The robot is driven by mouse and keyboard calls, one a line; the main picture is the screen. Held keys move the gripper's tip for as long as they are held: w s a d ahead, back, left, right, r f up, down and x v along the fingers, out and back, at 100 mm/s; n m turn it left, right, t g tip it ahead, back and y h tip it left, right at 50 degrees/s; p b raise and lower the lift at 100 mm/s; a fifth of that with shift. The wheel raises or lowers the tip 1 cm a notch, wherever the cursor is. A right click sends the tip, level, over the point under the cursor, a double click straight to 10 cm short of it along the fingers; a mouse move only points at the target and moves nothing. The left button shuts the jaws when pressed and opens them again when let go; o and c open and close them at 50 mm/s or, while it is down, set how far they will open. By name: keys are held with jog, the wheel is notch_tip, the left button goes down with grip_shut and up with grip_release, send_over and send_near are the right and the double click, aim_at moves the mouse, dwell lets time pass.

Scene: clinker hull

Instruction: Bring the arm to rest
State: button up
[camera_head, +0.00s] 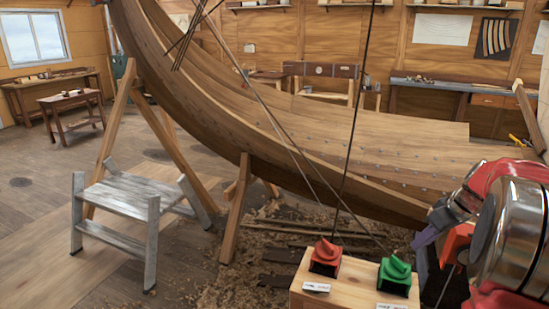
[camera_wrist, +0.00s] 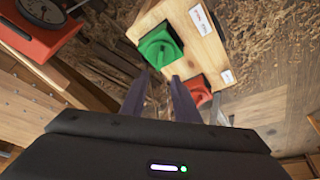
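My arm (camera_head: 510,235) reaches in from the right edge in the head view, and its gripper (camera_head: 427,240) is near the green switch, above and to the right of it. In the wrist view my gripper (camera_wrist: 160,76) has two dark purple fingers apart with nothing held between them. The green switch (camera_wrist: 158,48) lies beyond the fingertips, and the red switch (camera_wrist: 198,92) is partly hidden behind the right finger. The green switch (camera_head: 395,272) and red switch (camera_head: 325,256) sit on a pale wooden box (camera_head: 352,287). I cannot tell whether a finger touches anything.
A curved clinker hull (camera_head: 290,130) stands on wooden props (camera_head: 236,205). Thin dark lines run down towards the switches. A grey step stool (camera_head: 140,200) is at left. Shavings cover the floor. A red dial device (camera_wrist: 35,25) is at the wrist view's upper left.

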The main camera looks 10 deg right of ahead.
jog(key=s+a+f+m+g, duration=0.1)
jog(key=s+a+f+m, duration=0.2)
jog(key=s+a+m, duration=0.25)
jog(key=s+a+r+n, duration=0.1)
jog(key=s+a, duration=0.3)
jog(key=a, duration=0.7)
jog(key=s+a+r+n+t, duration=0.1)
jog(key=s+a+r, duration=0.3)
jog(key=a, duration=0.7)
jog(key=s+a+r+n+t, duration=0.1)
jog(key=s+a+r, duration=0.2)
jog(key=a, duration=0.8)
jog(key=shift+s+h, duration=0.4)
jog(key=shift+s, duration=0.6)
jog(key=shift+a, duration=0.1)
